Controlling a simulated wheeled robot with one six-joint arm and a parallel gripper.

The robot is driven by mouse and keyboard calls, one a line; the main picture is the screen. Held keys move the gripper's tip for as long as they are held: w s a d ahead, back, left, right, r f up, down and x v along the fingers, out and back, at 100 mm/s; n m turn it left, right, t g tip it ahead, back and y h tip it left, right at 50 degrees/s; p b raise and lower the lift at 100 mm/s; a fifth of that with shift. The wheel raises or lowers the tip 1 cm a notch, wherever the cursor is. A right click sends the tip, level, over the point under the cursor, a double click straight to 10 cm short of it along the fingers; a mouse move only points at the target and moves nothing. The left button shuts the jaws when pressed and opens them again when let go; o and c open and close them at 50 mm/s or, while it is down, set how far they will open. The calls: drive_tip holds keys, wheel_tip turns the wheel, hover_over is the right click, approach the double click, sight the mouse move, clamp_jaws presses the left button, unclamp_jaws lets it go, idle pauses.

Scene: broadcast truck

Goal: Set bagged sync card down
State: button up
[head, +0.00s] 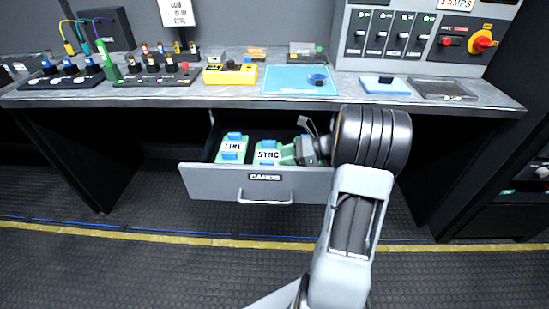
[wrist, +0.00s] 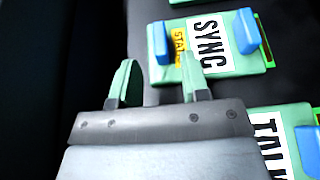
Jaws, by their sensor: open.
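The sync card (head: 268,155) lies flat in the open drawer (head: 258,187), labelled SYNC, green with blue end blocks. The wrist view also shows the sync card (wrist: 233,65) with a yellow sticker, partly hidden by one finger. My gripper (wrist: 158,80) is open, with green fingertips and nothing between them. One fingertip overlaps the card's near edge in the picture; the other is over dark space beside it. I cannot tell whether they touch the card. In the head view my gripper (head: 307,148) is at the drawer's right side.
A LINE card (head: 232,152) lies left of the sync card, and a partly hidden card (wrist: 268,140) beginning TAL lies on the other side. The counter (head: 225,97) overhangs the drawer. On it are a blue mat (head: 285,80), a yellow device (head: 230,75) and a dark tray (head: 441,90).

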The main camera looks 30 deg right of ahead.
drive_tip(key=p+v, duration=0.1)
drive_tip(key=v, duration=0.6)
drive_tip(key=shift+s+d+r+p, duration=0.15)
drive_tip(key=shift+d+p, duration=0.05)
drive_tip(key=shift+p, duration=0.1)
drive_tip(key=s+a+r+n+g+h+p, duration=0.1)
drive_tip(key=s+a+r+n+h+p, duration=0.5)
drive_tip(key=a+r+n+p, duration=0.4)
drive_tip(key=s+a+r+n+g+h+p, duration=0.2)
drive_tip(key=s+a+r+n+h+p, duration=0.3)
drive_tip(key=a+r+n+p, duration=0.5)
wheel_tip(320, 180, up, 5)
drive_tip(key=s+n+p, duration=0.1)
drive_tip(key=n+p, duration=0.1)
drive_tip(key=n, duration=0.2)
drive_tip(key=shift+s+a+r+h+p, duration=0.15)
drive_tip(key=shift+s+r+h+p, duration=0.05)
drive_tip(key=shift+h+p, duration=0.2)
drive_tip(key=shift+c, duration=0.3)
